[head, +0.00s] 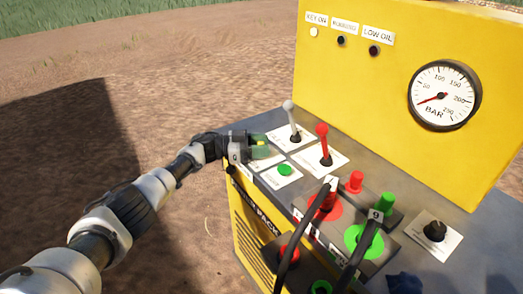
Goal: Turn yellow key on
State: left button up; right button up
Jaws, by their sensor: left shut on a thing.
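My left gripper (258,148) reaches in from the left to the near-left corner of the control panel's top. It is shut on the yellow key (261,152), which shows as a small yellow-green patch between the fingers. The fingers hide most of the key and part of its white label, so I cannot tell how far it is turned. On the upright yellow panel, the lamp under the "KEY ON" label (314,32) looks pale, while the two lamps beside it look dark.
Close to the gripper are a green button (285,170), a grey lever (293,118) and a red lever (323,142). Black hoses (303,235) rise from red and green couplings. A pressure gauge (443,96) sits at right. Bare ground lies left.

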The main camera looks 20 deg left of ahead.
dwell(0.3)
pick_arm(q)
jog(key=o, duration=0.9)
jog(key=v, duration=1)
jog(key=shift+s+a+b, duration=0.15)
jog(key=shift+a+b, duration=0.15)
jog(key=shift+a, duration=0.1)
jog(key=shift+a, duration=0.1)
